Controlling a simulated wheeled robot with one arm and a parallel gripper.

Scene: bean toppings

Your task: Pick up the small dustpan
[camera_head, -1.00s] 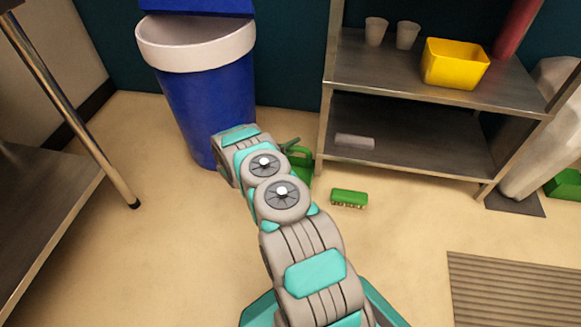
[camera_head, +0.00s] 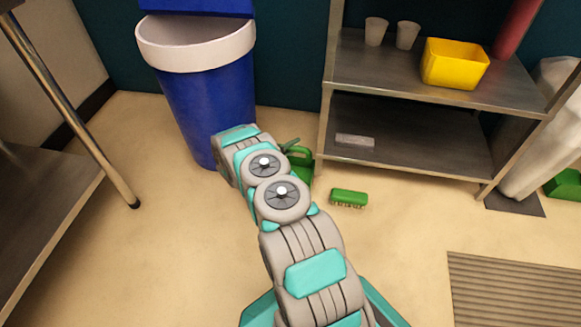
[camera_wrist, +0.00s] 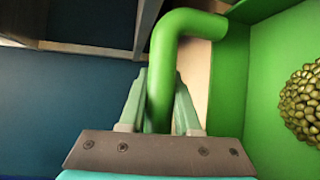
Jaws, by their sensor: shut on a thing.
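The small dustpan (camera_head: 301,166) is green and mostly hidden behind my arm in the head view, beside the blue bin. In the wrist view its curved green handle (camera_wrist: 160,65) runs between the two fingers of my gripper (camera_wrist: 161,95), which is shut on it. The green pan body (camera_wrist: 270,75) fills the right of the wrist view and holds a pile of greenish bean-like pieces (camera_wrist: 302,103). My gripper's fingers are hidden in the head view. I cannot tell whether the pan touches the floor.
A blue bin (camera_head: 205,105) with a white rim stands just left of and behind my arm. A metal shelf (camera_head: 415,145) stands to the right, with a yellow box (camera_head: 454,64) and two cups. A green brush (camera_head: 349,198) lies on the floor.

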